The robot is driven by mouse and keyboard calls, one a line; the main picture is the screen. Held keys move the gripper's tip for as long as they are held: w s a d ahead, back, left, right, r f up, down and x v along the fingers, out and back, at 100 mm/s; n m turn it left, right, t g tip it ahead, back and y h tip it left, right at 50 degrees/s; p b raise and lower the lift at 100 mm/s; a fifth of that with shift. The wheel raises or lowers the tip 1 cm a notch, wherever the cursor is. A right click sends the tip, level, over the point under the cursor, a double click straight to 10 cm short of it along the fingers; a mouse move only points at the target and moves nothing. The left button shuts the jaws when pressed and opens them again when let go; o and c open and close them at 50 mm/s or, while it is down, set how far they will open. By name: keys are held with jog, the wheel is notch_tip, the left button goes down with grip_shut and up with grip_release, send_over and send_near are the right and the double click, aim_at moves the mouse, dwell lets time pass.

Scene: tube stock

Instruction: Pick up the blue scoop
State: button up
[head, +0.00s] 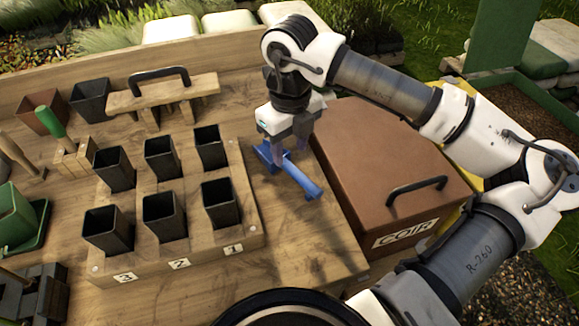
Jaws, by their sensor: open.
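The blue scoop (303,183) lies on the wooden bench, between the rack of black pots and the brown box. One end points down and to the right. My gripper (290,152) is over the scoop's upper left part, pointing down, with its jaws open. The fingers overlap the scoop in the picture. I cannot tell whether they touch it or stand on both sides of it. Part of the scoop is hidden behind the fingers.
A brown box marked COIR (365,150) stands close on the right. A wooden rack (185,262) with several black pots is on the left. A wooden tool with a black handle (160,103) lies behind. Bare bench (300,245) lies in front of the scoop.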

aim_at(289, 165)
jog(key=f+p, duration=0.1)
jog(key=f, duration=0.3)
jog(key=shift+s+f+p, duration=0.1)
jog(key=shift+s+p, duration=0.3)
jog(key=shift+f, duration=0.5)
grip_shut()
